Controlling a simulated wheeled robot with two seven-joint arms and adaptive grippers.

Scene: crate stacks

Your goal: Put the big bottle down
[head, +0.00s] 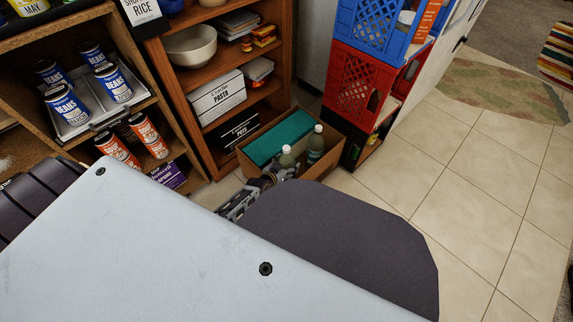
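Two greenish bottles with pale caps show at an open cardboard box (325,166) on the floor. The nearer bottle (287,160) is by the box's front side, and the other bottle (316,145) stands upright to its right. I cannot tell from their size which is the big one. My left gripper (268,180) is at the nearer bottle's lower part, low by the box's front edge. Its fingers are small and partly hidden, so I cannot tell whether they are closed on the bottle. The bottle's base is hidden too. My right gripper is out of view.
A teal panel (279,138) fills the box's back left. Wooden shelves with cans, a bowl (190,45) and pasta boxes (216,97) stand behind and left. A red crate (357,85) under a blue crate (369,27) stands close behind the box. Tiled floor (455,185) is clear on the right.

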